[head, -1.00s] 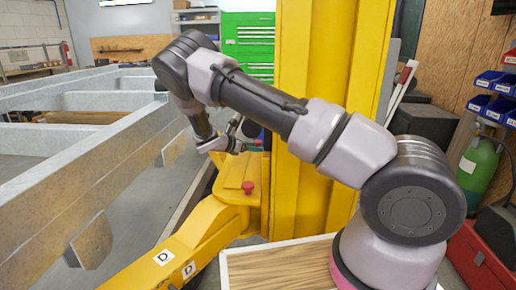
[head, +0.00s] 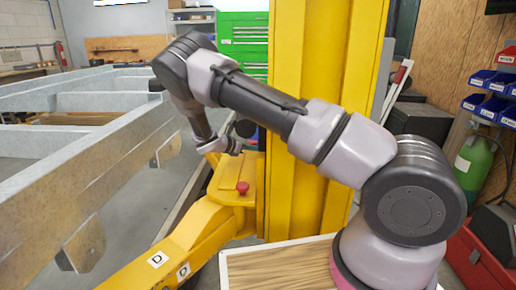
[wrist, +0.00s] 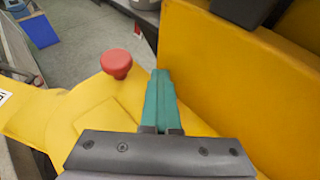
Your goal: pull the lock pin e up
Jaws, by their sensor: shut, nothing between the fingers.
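A red round knob (head: 242,187) stands on the yellow lift carriage, beside the yellow post. It is also in the wrist view (wrist: 116,63), to the left of the fingers. No letter E is readable near it, so I cannot confirm that it is lock pin e. My gripper (wrist: 161,78) shows in the wrist view with its green fingers closed together and empty, apart from the knob. In the head view my gripper (head: 236,146) hangs above and behind the knob, partly hidden by the wrist.
The yellow post (head: 318,130) rises right beside the knob. A yellow lift arm (head: 190,240) with "D" labels runs toward the lower left. The grey trailer frame (head: 110,150) fills the left side. A wood-topped surface (head: 280,268) lies in front.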

